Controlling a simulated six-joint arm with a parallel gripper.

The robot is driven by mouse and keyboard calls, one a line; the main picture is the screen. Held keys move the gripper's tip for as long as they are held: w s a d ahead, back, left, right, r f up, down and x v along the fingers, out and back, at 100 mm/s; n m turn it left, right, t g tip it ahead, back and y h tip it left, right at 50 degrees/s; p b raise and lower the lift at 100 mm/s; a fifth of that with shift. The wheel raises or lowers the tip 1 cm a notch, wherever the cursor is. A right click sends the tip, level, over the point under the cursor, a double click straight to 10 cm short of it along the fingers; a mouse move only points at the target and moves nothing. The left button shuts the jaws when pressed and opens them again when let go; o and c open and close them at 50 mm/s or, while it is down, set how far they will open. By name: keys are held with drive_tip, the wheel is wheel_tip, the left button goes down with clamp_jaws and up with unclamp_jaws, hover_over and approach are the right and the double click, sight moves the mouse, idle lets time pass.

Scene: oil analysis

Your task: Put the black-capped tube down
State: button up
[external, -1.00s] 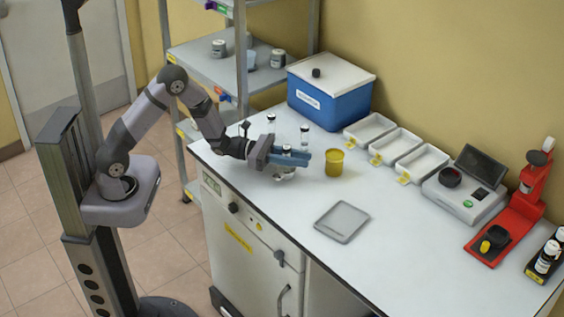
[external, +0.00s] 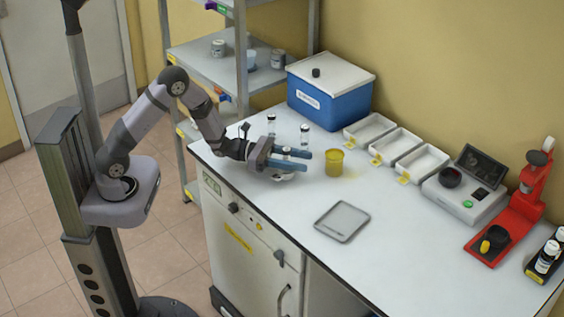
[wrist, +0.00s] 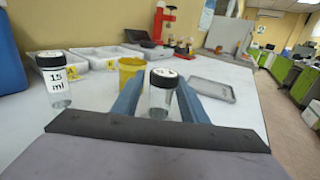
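A clear tube with a black cap and a white label stands upright between my fingers in the wrist view (wrist: 163,92). In the external view its upper part (external: 287,153) shows between the blue fingers, and its lower part is hidden. My gripper (external: 308,161) is low over the left end of the bench. Its blue fingers are spread, with a gap beside the tube in the wrist view. A second black-capped tube marked 15 ml (wrist: 54,80) stands to the left in the wrist view.
A yellow cup (external: 334,163) stands just beyond my fingertips. A grey tray (external: 342,222) lies in front, with clear bench around it. White trays (external: 422,162), a blue box (external: 330,95), an instrument (external: 465,190) and a red press (external: 490,248) stand farther back and right.

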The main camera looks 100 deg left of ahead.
drive_tip(key=shift+s+r, duration=0.1)
drive_tip(key=shift+r, duration=0.05)
drive_tip(key=s, duration=0.4)
drive_tip(key=s+a+b, duration=0.1)
drive_tip(key=s, duration=0.2)
drive_tip(key=s+a+b, duration=0.1)
drive_tip(key=s, duration=0.3)
drive_tip(key=shift+s+a, duration=0.15)
drive_tip(key=shift+s, duration=0.15)
drive_tip(key=s+d+f+m+g+h, duration=0.25)
drive_tip(key=d+m+g, duration=0.2)
drive_tip(key=d, duration=0.35)
drive_tip(key=s+d+f+m+g+h, duration=0.1)
drive_tip(key=s+d+m+g+h, duration=0.2)
drive_tip(key=d+m, duration=0.3)
drive_tip(key=s+d+f+m+g+h, duration=0.1)
drive_tip(key=s+d+m+g+h, duration=0.25)
drive_tip(key=d, duration=0.55)
drive_tip(key=s+d+f+m+g+y, duration=0.3)
drive_tip(key=s+m+g, duration=0.3)
drive_tip(key=s, duration=0.1)
drive_tip(key=s+a+f+m+y, duration=0.3)
drive_tip(key=a+m+y, duration=0.6)
drive_tip(key=m, duration=0.4)
drive_tip(key=shift+s+m+g, duration=0.3)
drive_tip(key=shift+s+m, duration=0.1)
drive_tip(key=shift+s, duration=0.15)
